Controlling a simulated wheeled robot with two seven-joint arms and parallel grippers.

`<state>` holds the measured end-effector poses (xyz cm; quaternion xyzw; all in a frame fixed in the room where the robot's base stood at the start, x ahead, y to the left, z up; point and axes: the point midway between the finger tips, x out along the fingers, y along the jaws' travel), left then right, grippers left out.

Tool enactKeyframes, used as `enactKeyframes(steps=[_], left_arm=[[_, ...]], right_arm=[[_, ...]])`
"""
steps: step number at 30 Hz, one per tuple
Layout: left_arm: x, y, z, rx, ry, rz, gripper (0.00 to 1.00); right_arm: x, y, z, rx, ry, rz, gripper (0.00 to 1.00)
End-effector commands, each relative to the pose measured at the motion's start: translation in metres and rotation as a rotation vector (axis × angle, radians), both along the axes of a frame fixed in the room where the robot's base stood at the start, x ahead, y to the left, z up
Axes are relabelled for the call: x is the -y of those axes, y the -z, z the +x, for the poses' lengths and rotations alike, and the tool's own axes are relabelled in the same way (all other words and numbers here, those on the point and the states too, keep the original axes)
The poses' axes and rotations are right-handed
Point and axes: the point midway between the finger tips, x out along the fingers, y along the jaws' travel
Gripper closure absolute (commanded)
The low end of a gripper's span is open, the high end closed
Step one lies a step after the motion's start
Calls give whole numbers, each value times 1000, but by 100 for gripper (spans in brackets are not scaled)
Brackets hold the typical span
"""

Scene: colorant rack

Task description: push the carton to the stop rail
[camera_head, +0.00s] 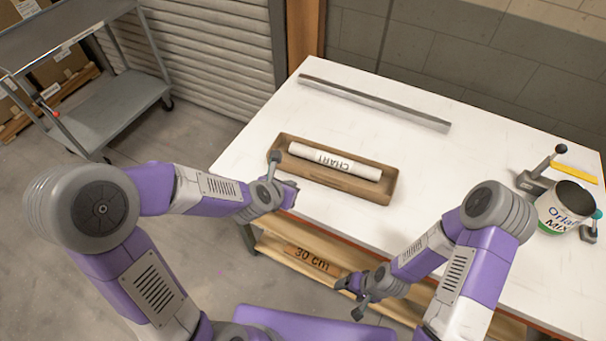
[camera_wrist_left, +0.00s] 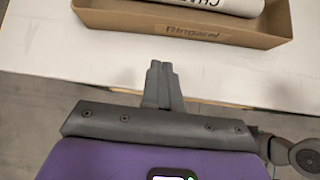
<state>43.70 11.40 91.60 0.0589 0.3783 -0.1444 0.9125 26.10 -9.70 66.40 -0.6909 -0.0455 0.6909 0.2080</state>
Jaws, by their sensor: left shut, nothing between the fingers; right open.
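The carton (camera_head: 382,190) is a long, open, brown cardboard tray with a white roll marked CHART (camera_head: 335,160) lying in it. It sits on the white table, near the front edge. The stop rail (camera_head: 375,101) is a grey metal bar along the back of the table, with bare tabletop between it and the carton. My left gripper (camera_head: 274,158) is shut and empty by the carton's left end. In the left wrist view its fingertips (camera_wrist_left: 160,66) point at the carton's printed front wall (camera_wrist_left: 190,33), with a small gap showing. My right gripper (camera_head: 352,298) is open and empty in front of the table edge.
A paint can (camera_head: 556,212) and a device with a yellow handle (camera_head: 575,172) stand at the table's right end. A shelf marked 30 cm (camera_head: 313,260) is under the table. A grey cart (camera_head: 115,105) stands on the floor at left.

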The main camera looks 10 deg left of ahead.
Motion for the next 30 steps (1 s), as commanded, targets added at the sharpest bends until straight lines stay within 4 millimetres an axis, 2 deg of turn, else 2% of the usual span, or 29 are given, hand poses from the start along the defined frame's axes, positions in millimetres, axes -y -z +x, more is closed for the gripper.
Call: enactKeyframes(steps=[1, 9, 12, 18, 30], left_arm=[[3, 10, 6, -3, 2, 0, 100], [14, 45, 41, -2, 2, 1, 100], [19, 39, 57, 3, 3, 2, 100], [24, 40, 73, 2, 2, 2, 100], [24, 40, 76, 0, 0, 1, 100]], right_arm=[[0, 4, 0, 0, 0, 0, 26], [0, 12, 0, 0, 0, 0, 26], [0, 6, 0, 0, 0, 0, 26], [0, 3, 0, 0, 0, 0, 26], [0, 4, 0, 0, 0, 0, 26]])
